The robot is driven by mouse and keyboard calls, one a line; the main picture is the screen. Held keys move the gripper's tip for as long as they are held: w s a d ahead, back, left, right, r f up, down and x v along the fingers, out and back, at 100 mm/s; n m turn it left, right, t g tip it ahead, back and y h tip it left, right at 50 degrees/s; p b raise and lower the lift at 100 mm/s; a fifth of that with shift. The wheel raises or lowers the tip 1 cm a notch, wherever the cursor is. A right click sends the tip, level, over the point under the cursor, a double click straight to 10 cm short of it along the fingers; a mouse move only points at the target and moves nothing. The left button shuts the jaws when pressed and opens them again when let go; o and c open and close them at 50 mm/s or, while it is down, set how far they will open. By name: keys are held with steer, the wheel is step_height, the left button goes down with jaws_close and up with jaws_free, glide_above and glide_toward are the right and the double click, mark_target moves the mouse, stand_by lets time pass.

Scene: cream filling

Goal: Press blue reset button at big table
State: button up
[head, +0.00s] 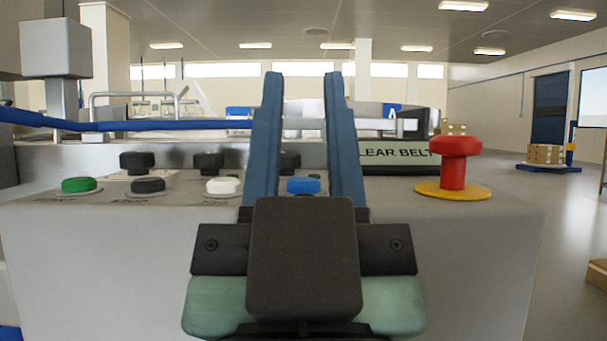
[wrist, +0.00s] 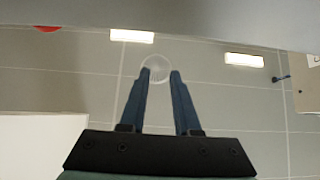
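The blue button (head: 303,186) sits on top of the grey control panel (head: 120,250) in the head view. It shows between the two blue fingers of my gripper (head: 303,78). The fingers are apart, with nothing held between them. They stand in front of the panel in the picture; whether they touch it I cannot tell. In the wrist view my gripper (wrist: 160,71) is also open and empty, and the blue button does not show there.
A white button (head: 223,185), a black button (head: 148,185) and a green button (head: 78,185) sit left of the blue one. Black knobs stand behind. A red mushroom button (head: 454,165) on a yellow base stands right, near a "CLEAR BELT" sign (head: 398,153).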

jaws_close()
stand_by(1.1)
